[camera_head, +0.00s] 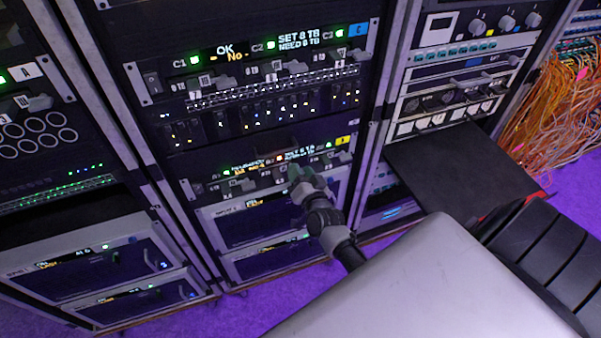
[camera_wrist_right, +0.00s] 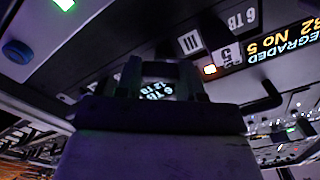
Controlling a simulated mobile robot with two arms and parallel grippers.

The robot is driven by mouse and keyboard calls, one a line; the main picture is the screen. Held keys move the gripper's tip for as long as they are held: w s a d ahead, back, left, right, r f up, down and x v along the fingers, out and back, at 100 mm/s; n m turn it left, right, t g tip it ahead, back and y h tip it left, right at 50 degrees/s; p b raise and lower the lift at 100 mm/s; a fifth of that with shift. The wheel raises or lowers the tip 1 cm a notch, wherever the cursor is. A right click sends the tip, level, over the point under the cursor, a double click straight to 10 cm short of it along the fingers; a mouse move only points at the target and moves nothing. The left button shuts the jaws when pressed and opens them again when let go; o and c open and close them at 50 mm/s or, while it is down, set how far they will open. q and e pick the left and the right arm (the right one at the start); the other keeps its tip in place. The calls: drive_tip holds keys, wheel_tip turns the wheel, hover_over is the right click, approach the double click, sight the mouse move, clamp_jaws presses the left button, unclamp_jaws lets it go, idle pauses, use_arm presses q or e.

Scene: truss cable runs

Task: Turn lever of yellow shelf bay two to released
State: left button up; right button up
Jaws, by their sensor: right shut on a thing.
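The yellow shelf (camera_head: 262,182) is the low rack unit with a yellow tag (camera_head: 343,140) at its right end. Its front has small displays, lights and drive levers. My right gripper (camera_head: 299,176) is at this front, near the middle bay with an orange light (camera_head: 279,158). In the right wrist view my right gripper (camera_wrist_right: 160,78) is shut on a lever at the shelf front. The fingers hide most of the lever, so I cannot tell its angle. My left gripper is not in view.
A similar shelf with a blue tag (camera_head: 358,29) sits higher in the same rack. Drawer units (camera_head: 258,220) lie just below the yellow shelf. A dark ledge (camera_head: 460,172) juts out at the right, with orange cables (camera_head: 560,100) beyond it.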

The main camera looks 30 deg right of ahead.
drive_tip(key=m+b, duration=0.1)
drive_tip(key=m, duration=0.4)
drive_tip(key=shift+f+m, duration=0.15)
drive_tip(key=shift+m, duration=0.25)
drive_tip(key=m+b, duration=0.1)
drive_tip(key=m, duration=0.3)
drive_tip(key=shift+m, duration=0.7)
drive_tip(key=o, duration=0.9)
drive_tip(key=shift+s, duration=0.1)
drive_tip(key=b+v, duration=0.1)
drive_tip(key=v, duration=0.9)
drive_tip(key=shift+s, duration=0.4)
drive_tip(key=shift+f, duration=0.1)
